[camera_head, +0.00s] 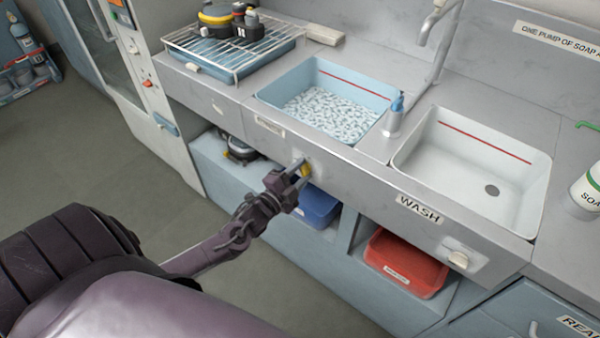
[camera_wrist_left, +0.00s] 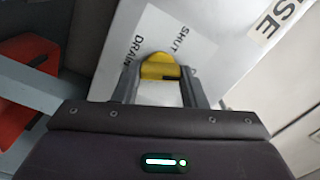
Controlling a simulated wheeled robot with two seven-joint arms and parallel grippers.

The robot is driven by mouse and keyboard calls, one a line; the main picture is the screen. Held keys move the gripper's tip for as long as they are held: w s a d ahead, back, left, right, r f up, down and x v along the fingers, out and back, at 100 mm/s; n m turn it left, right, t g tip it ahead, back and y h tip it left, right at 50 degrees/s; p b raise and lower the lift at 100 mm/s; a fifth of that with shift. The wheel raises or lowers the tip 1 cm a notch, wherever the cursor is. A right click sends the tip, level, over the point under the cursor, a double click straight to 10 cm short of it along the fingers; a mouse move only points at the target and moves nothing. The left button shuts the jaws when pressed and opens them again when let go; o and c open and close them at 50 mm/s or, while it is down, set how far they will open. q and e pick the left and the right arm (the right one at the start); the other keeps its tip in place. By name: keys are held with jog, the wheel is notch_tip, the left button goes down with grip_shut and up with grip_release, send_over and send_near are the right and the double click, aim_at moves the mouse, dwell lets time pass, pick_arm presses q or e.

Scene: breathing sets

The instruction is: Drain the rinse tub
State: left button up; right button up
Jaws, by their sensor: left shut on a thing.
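The rinse tub (camera_head: 285,85) is the pale blue basin left of the wash tub in the head view. A rippled or frothy pale surface fills its lower part, below a red line. My left gripper (camera_head: 303,172) is at the front panel below it, shut on a yellow knob (camera_wrist_left: 158,66). In the left wrist view, the knob sits between the two fingers, with a dark mark on its near right part. A label plate (camera_wrist_left: 165,38) behind it reads SHUT and DRAIN. The fingers partly hide the knob in the head view. My right gripper is not in view.
The white wash tub (camera_head: 440,165) to the right looks empty, with a dark drain hole. A pale knob (camera_head: 458,260) is below it. A soap pump (camera_head: 395,115) stands between the tubs. A blue bin (camera_head: 318,208) and a red bin (camera_head: 405,265) sit on the shelf below.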

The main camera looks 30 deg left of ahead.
pick_arm(q)
jog(key=o, duration=1)
jog(key=s, duration=0.7)
jog(key=shift+s+a+b, duration=0.3)
jog(key=shift+s, duration=0.1)
jog(key=s+a+f+n+g+y, duration=0.1)
jog(key=s+f+n+g, duration=0.3)
jog(key=f, duration=0.9)
jog(key=s+a+f+n+g+y, duration=0.1)
jog(key=s+f+n+g, duration=0.35)
jog(key=f, duration=0.85)
jog(key=s+d+f+n+g, duration=0.1)
jog(key=s+d+f, duration=0.3)
jog(key=s, duration=0.5)
jog(key=s+d+f+n+g, duration=0.1)
jog(key=s+d+f+g, duration=0.3)
jog(key=s+f, duration=0.3)
jog(key=s+d+f+n+g, duration=0.1)
jog(key=s+d+f+g, duration=0.2)
jog(key=s+f, duration=0.3)
jog(key=s+d, duration=0.1)
jog(key=s, duration=0.4)
jog(key=shift+h, duration=0.4)
